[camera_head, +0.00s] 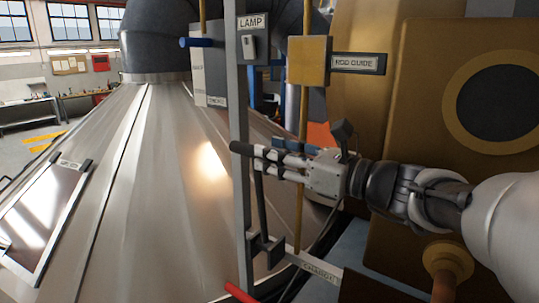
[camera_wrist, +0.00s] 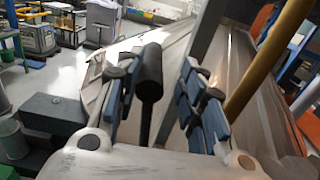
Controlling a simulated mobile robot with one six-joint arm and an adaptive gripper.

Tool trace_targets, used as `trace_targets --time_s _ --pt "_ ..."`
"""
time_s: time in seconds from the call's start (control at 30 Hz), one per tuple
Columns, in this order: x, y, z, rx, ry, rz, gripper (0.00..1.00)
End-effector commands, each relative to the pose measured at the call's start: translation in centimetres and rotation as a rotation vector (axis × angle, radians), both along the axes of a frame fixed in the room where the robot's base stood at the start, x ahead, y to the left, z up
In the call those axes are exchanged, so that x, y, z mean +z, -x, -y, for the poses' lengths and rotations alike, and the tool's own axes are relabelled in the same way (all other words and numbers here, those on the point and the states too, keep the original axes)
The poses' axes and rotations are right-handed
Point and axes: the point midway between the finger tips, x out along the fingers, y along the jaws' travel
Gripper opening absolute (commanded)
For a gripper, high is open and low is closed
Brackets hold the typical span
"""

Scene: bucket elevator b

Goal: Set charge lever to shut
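The charge lever is a dark rod rising from a pivot bracket (camera_head: 265,249) beside a label reading CHARGE (camera_head: 320,271) in the head view. In the wrist view the lever's black grip (camera_wrist: 150,72) stands between the two blue-padded fingers of my gripper (camera_wrist: 156,92). The fingers are apart, with a visible gap on the right side of the grip. The grip looks nearer the left finger; I cannot tell whether they touch.
A grey vertical post (camera_head: 238,100) stands by the lever. A yellow rod (camera_head: 303,110) runs down from the ROD GUIDE block (camera_head: 309,60), close to my gripper. A lamp switch (camera_head: 249,45) sits above. A large metal cone (camera_head: 150,190) lies behind, and a red handle (camera_head: 239,292) is below.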

Motion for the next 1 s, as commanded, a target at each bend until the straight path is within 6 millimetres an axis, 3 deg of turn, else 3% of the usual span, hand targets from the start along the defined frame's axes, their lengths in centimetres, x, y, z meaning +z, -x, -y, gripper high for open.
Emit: trace_targets --time_s 0.37,0.8,1.0 --pt "0.1 0.3 0.3 0.003 -0.002 0.0 0.41" --pt "0.0 5.3 6.9 -0.004 0.0 -0.001 0.41" --pt "-0.1 6.9 9.0 -0.001 0.0 -0.002 0.41"
